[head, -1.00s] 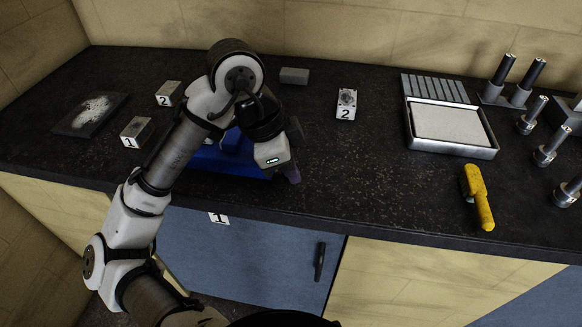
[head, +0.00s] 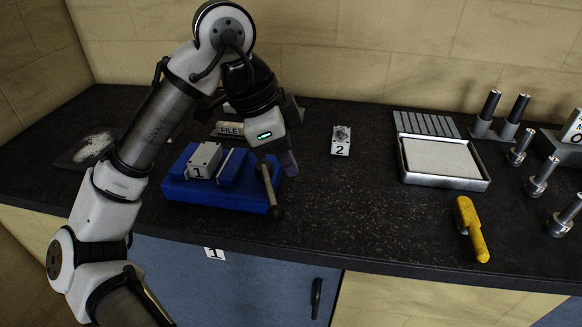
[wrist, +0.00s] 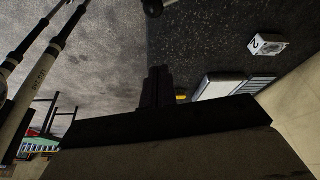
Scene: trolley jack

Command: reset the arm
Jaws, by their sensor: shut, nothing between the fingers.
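My gripper (head: 288,160) hangs at the end of my raised, bent arm, above the right end of the blue vise (head: 222,199). In the wrist view its dark fingers (wrist: 157,88) are together, with nothing seen between them. The vise sits near the front of the black counter and carries a grey block marked 1 (head: 204,160). The vise's handle bar (head: 269,187) slants at its right side, just below my gripper in the picture. I cannot tell how far above the vise the fingertips are.
A block marked 2 (head: 340,141) stands right of my gripper. A FILE label (head: 229,128) shows behind the vise. Further right are a metal tray (head: 444,182), a yellow tool (head: 472,230) and several upright metal pieces (head: 541,176). The counter between vise and tray is mostly clear.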

